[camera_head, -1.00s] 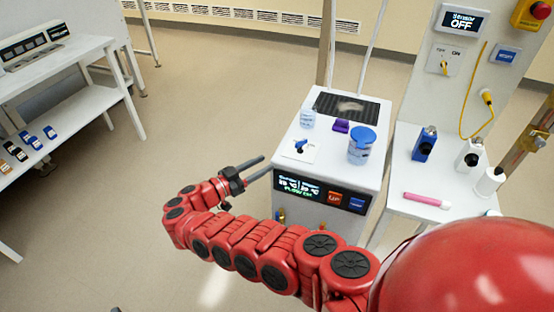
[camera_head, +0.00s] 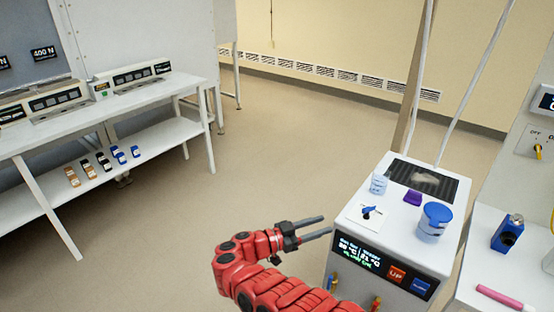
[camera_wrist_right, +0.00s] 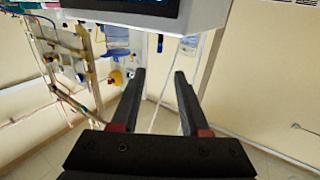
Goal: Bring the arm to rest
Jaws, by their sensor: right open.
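My right arm (camera_head: 262,278) is red, comes in from the bottom and is bent, with its forearm pointing right. My right gripper (camera_head: 328,226) is open and empty, with its two dark fingers beside the left side of the white bath unit (camera_head: 335,262). The right wrist view shows the two fingers (camera_wrist_right: 160,75) apart with nothing between them. The underside edge of a white unit shows above them there. My left gripper is not in view.
The white unit carries a blue-lidded container (camera_head: 434,222), a clear beaker (camera_head: 378,184) and a purple block (camera_head: 413,198). A side table with a blue bottle (camera_head: 507,233) and pink tube (camera_head: 499,297) stands right. A white bench (camera_head: 110,145) stands left. Floor between is clear.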

